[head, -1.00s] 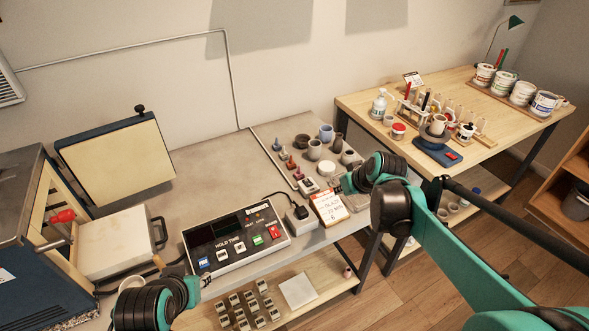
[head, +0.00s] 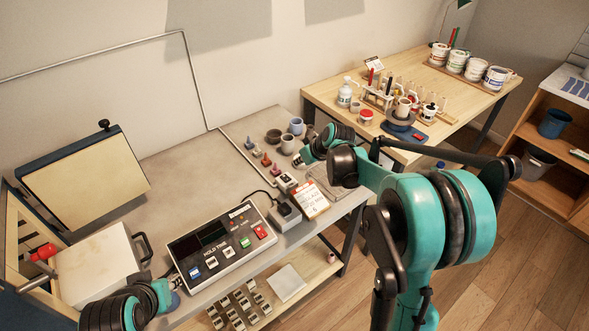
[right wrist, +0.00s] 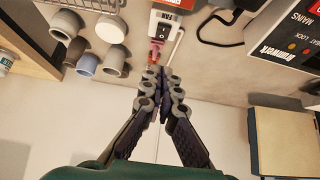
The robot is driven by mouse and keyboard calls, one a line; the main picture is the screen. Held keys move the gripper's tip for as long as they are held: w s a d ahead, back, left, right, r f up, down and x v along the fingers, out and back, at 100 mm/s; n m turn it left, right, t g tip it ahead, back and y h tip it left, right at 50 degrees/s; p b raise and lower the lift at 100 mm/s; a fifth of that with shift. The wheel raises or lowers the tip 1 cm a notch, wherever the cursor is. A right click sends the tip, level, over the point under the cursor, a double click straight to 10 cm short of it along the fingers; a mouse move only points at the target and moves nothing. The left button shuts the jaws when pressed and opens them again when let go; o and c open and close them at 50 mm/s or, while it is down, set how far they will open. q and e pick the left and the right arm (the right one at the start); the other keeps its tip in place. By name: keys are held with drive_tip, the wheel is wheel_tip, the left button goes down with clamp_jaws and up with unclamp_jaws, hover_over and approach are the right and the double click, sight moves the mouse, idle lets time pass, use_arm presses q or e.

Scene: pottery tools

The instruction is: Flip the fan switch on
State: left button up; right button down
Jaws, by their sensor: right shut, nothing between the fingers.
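The fan switch looks to be a small white box with a black rocker; it sits at the bench's front right in the head view (head: 287,183). In the right wrist view the switch box (right wrist: 165,27) is just beyond my fingertips, with a pinkish small piece in between. Which way the rocker is tipped is too small to tell. My right gripper (head: 305,158) is shut and empty, behind and right of the switch, apart from it. It also shows in the right wrist view (right wrist: 163,74), fingers together. My left gripper (head: 168,289) is low at left; its fingers are unclear.
A control box (head: 222,243) with coloured buttons stands left of the switch. Cups (head: 288,144) and small coloured pieces (head: 266,160) stand close behind.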

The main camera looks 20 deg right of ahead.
drive_tip(key=b, duration=0.2)
hover_over(286, 178)
drive_tip(key=s, duration=0.2)
drive_tip(key=f, duration=0.4)
drive_tip(key=d+f, duration=0.1)
drive_tip(key=f, duration=0.2)
drive_tip(key=shift+f, duration=0.1)
wheel_tip(286, 178, down, 3)
drive_tip(key=shift+r+b, duration=0.2)
drive_tip(key=shift+b, duration=0.5)
drive_tip(key=shift+s+f, duration=0.2)
drive_tip(key=shift+f, duration=0.5)
